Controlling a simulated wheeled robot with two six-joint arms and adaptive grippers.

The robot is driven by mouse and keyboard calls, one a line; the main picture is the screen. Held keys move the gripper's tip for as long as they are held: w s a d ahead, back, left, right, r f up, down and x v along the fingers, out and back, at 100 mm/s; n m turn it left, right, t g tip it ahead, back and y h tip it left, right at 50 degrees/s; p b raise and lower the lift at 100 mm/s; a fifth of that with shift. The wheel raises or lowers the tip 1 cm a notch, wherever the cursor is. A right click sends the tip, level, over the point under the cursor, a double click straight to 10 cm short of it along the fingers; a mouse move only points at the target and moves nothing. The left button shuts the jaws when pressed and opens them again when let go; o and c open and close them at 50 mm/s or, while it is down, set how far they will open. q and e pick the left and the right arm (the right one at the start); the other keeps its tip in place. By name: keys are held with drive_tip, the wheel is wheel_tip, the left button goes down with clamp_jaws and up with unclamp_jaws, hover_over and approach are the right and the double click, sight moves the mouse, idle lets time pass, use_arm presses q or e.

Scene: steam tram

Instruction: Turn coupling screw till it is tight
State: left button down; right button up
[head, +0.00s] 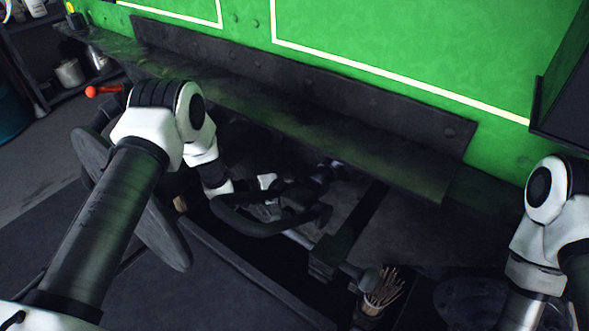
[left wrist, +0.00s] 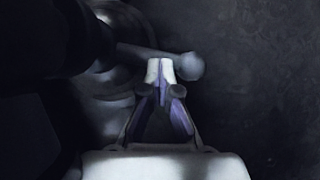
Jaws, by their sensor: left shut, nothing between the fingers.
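In the left wrist view, the coupling screw's bar (left wrist: 145,54) runs sideways and ends in a round ball (left wrist: 190,66) at its right. My left gripper (left wrist: 160,72) is shut and empty, its pale fingertips at the bar just left of the ball. Whether they touch it I cannot tell. In the head view, my left arm reaches under the tram's front beam to the dark coupling, where a thick curved link (head: 250,226) shows. The screw itself is mostly lost in shadow there. My right arm is at the right edge; its gripper is outside the picture.
The green tram front (head: 400,45) and its dark beam (head: 300,85) overhang the coupling. A round buffer (head: 165,238) stands beside my left arm. A pot of thin sticks or bristles (head: 380,292) is at the lower right. A red knob (head: 92,91) is at the left.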

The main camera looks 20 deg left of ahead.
use_arm(q)
drive_tip(key=s+d+f+n+h+b, duration=0.1)
drive_tip(key=d+f+n+h+b, duration=0.1)
drive_tip(key=d, duration=0.3)
drive_tip(key=shift+s+d+n+t, duration=0.25)
drive_tip(key=shift+s+n+t, duration=0.15)
drive_tip(key=shift+n, duration=0.2)
drive_tip(key=shift+d, duration=0.1)
idle(0.5)
